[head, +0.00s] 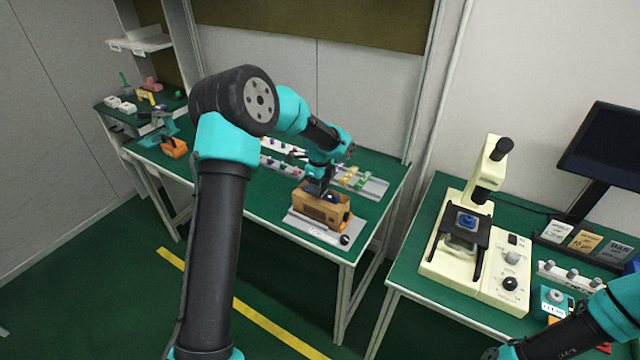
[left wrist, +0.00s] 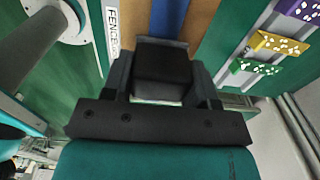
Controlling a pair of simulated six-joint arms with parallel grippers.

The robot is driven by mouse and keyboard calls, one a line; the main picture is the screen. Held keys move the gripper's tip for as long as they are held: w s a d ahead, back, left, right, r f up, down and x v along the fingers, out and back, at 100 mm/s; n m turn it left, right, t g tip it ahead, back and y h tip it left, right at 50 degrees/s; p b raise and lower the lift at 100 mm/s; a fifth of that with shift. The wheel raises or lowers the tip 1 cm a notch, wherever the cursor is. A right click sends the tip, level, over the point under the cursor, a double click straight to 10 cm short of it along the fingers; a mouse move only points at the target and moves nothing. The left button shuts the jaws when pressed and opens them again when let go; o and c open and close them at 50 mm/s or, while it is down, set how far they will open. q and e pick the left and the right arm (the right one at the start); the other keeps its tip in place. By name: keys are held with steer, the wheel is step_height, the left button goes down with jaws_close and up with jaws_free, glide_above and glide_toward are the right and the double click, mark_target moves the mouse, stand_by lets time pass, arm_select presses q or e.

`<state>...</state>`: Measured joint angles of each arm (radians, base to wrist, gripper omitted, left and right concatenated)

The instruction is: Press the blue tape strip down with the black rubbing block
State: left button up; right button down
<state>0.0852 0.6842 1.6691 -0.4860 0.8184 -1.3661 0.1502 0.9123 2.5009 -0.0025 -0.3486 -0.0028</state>
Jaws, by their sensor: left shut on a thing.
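My left gripper (head: 318,190) is shut on the black rubbing block (left wrist: 162,72), which sits between its fingers in the left wrist view. It is at the top of a brown block-shaped piece (head: 318,210) on the table. The blue tape strip (left wrist: 169,18) runs along the brown surface (left wrist: 198,22) just beyond the rubbing block, and a bit of the strip shows in the head view (head: 334,198). The near part of the strip is hidden by the rubbing block; whether they touch cannot be told. My right gripper is not in view; only its arm shows at lower right.
The brown piece stands on a grey plate (head: 300,226) with a black knob (head: 344,240) near the table's front edge. Behind it is a rail with yellow and green pieces (head: 356,180). A cream microscope (head: 464,240) stands on the right table.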

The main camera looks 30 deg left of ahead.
arm_select(q)
steer(key=shift+f, duration=0.35)
stand_by(0.7)
steer(key=shift+r, duration=3.55)
